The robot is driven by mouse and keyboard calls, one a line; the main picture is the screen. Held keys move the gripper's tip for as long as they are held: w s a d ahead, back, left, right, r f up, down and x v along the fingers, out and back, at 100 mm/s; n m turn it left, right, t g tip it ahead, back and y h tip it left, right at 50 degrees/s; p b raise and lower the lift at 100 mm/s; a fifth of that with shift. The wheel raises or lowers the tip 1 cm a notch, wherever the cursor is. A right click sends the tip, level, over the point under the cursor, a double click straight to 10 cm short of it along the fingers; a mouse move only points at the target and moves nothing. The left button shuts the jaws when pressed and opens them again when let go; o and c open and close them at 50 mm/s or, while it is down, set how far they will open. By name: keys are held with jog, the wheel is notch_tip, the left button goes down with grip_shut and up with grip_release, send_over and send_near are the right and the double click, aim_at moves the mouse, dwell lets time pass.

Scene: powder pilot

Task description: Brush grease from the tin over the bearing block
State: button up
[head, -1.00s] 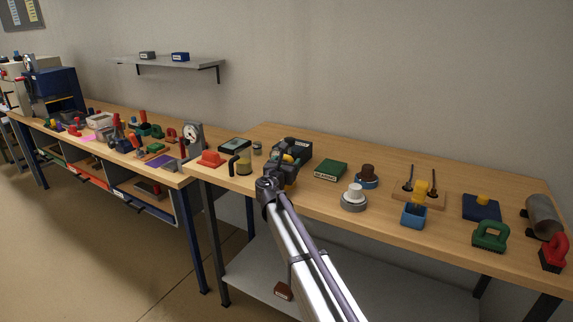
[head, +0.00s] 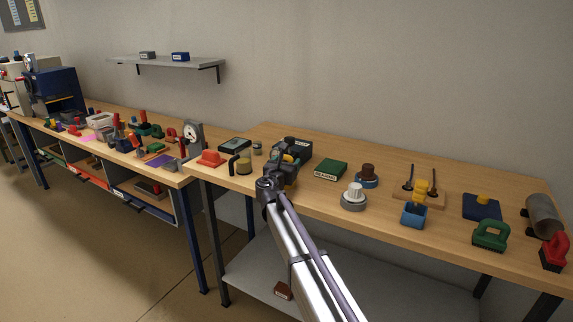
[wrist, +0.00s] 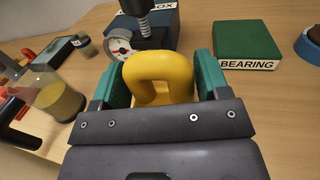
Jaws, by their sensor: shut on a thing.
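My gripper (wrist: 152,92) is shut on a yellow loop handle (wrist: 160,66), which sits between its green finger pads in the wrist view. What is below the handle is hidden by the gripper, so I cannot tell whether it is a brush. In the head view my gripper (head: 289,153) is over the left part of the near bench. A green block labelled BEARING (head: 330,169) lies to its right, apart from it; it also shows in the wrist view (wrist: 248,43). A clear vessel with yellow contents (wrist: 56,97) stands left of the gripper. I cannot tell whether it is the tin.
A dark box (wrist: 160,25) with a dial gauge (wrist: 119,44) in front stands just beyond the gripper. A small jar (wrist: 85,46) is at the left. Bare wood lies around the block.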

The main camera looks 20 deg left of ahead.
jog(key=shift+w+r+p, duration=0.1)
jog(key=shift+r+p, duration=0.45)
jog(key=shift+p, duration=0.1)
jog(key=shift+c, duration=0.6)
notch_tip(320, 180, up, 6)
jog(key=p, duration=0.5)
jog(key=shift+f+p, duration=0.1)
jog(key=shift+p, duration=0.25)
jog(key=shift+c, duration=0.3)
